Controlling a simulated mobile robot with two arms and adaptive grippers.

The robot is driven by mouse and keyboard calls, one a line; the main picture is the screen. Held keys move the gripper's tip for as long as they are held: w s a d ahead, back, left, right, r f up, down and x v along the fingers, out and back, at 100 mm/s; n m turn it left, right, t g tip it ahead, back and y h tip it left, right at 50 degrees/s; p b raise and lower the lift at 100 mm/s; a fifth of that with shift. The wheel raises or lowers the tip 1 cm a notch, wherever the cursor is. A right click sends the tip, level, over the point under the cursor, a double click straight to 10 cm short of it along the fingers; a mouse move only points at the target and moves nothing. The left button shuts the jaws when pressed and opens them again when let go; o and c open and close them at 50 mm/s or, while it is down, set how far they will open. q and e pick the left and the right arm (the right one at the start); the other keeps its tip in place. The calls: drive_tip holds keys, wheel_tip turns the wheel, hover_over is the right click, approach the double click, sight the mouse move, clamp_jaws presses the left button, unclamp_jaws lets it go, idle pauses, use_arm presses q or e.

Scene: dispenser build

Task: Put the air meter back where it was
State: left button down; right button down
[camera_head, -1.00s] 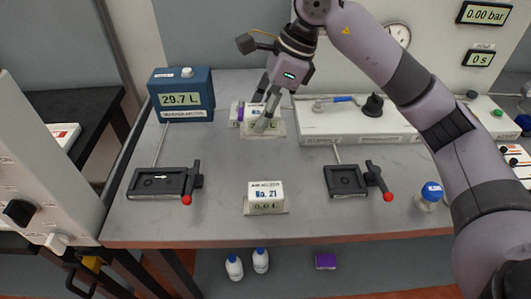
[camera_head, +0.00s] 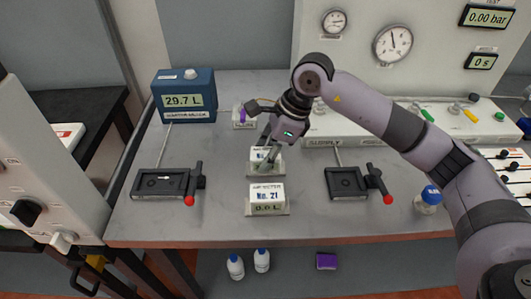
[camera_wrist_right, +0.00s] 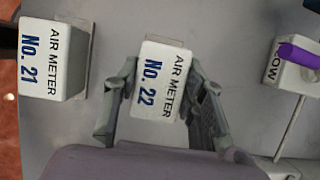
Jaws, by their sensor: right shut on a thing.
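The white air meter No. 22 (camera_head: 258,157) is between the fingers of my right gripper (camera_head: 267,158), which is shut on it. In the right wrist view the meter (camera_wrist_right: 160,82) shows its label, with a finger of the gripper (camera_wrist_right: 160,95) along each side. I cannot tell whether it touches the table. The air meter No. 21 (camera_head: 267,196) stands just in front of it on the table, reading 0.0 L; it also shows at the left of the wrist view (camera_wrist_right: 45,60). My left gripper is not in view.
A block with a purple handle (camera_head: 243,116) stands behind. A blue 29.7 L box (camera_head: 183,97) is at the back left. Black plates with red-tipped levers lie left (camera_head: 160,183) and right (camera_head: 345,182). A white supply unit (camera_head: 350,128) runs along the back right. A blue-capped bottle (camera_head: 428,200) stands right.

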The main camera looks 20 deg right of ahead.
drive_tip(key=shift+f, duration=0.1)
drive_tip(key=c, duration=1.5)
unclamp_jaws()
drive_tip(key=shift+f, duration=0.1)
drive_tip(key=o, duration=0.5)
drive_tip(key=shift+r, duration=0.3)
drive_tip(key=shift+d+r, duration=0.2)
drive_tip(key=shift+r, duration=0.15)
drive_tip(key=b+v, duration=0.1)
drive_tip(key=v, duration=1)
